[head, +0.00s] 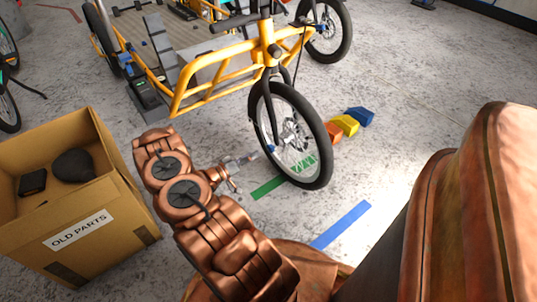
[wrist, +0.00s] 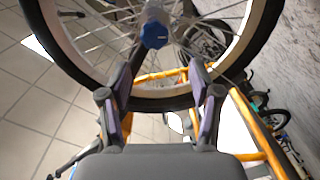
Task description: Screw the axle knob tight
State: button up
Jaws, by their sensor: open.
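The blue axle knob (wrist: 154,35) sits at the hub of the front wheel in the wrist view, ahead of my gripper (wrist: 163,68). My gripper is open, with its two fingers spread below and to either side of the knob, and nothing is between them. In the head view my gripper (head: 252,156) is beside the front wheel (head: 291,135) of the yellow cargo bike (head: 213,75), on the wheel's left.
A cardboard box (head: 113,212) labelled OLD PARTS stands at left, holding dark items. Blue, yellow and orange blocks (head: 346,126) lie right of the wheel. Green tape (head: 268,187) and blue tape (head: 341,225) mark the floor. Other bikes stand at the left edge.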

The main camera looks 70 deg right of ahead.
aim_at(268, 149)
jog(key=x, duration=0.2)
jog(key=b+x, duration=0.1)
jog(key=x, duration=0.1)
jog(key=s+b+x, duration=0.1)
jog(key=x, duration=0.1)
jog(key=shift+s+f, duration=0.15)
jog(key=shift+f, duration=0.05)
jog(key=shift+b+x, duration=0.3)
jog(key=shift+x, duration=0.5)
jog(key=shift+r, duration=0.1)
jog(key=c, duration=1.2)
